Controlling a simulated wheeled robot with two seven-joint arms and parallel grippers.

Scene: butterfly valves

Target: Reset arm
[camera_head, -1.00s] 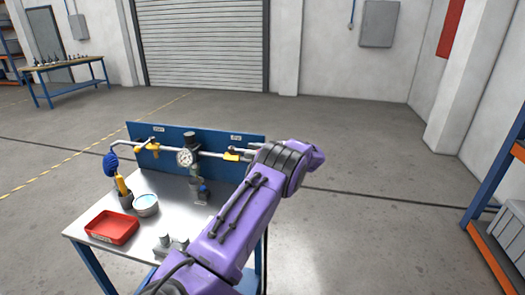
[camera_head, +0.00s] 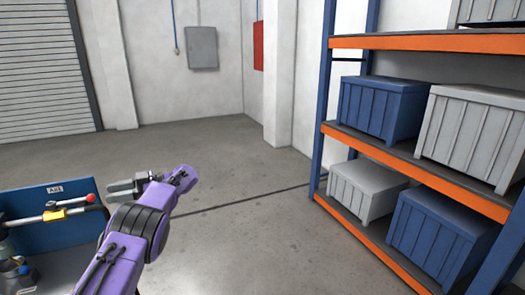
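My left arm comes in from the lower left, purple with black bands. Its grey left gripper (camera_head: 122,190) points left, in the air above the right end of the blue valve panel. It seems to hold nothing, but I cannot tell how far its fingers are apart. The gripper looks apart from these. My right gripper is not in view.
An orange and blue shelf rack (camera_head: 350,140) stands at the right with a blue crate (camera_head: 383,108), a grey crate (camera_head: 366,190) and others. The floor (camera_head: 240,235) between bench and rack is clear. A grey wall box (camera_head: 201,48) hangs at the back.

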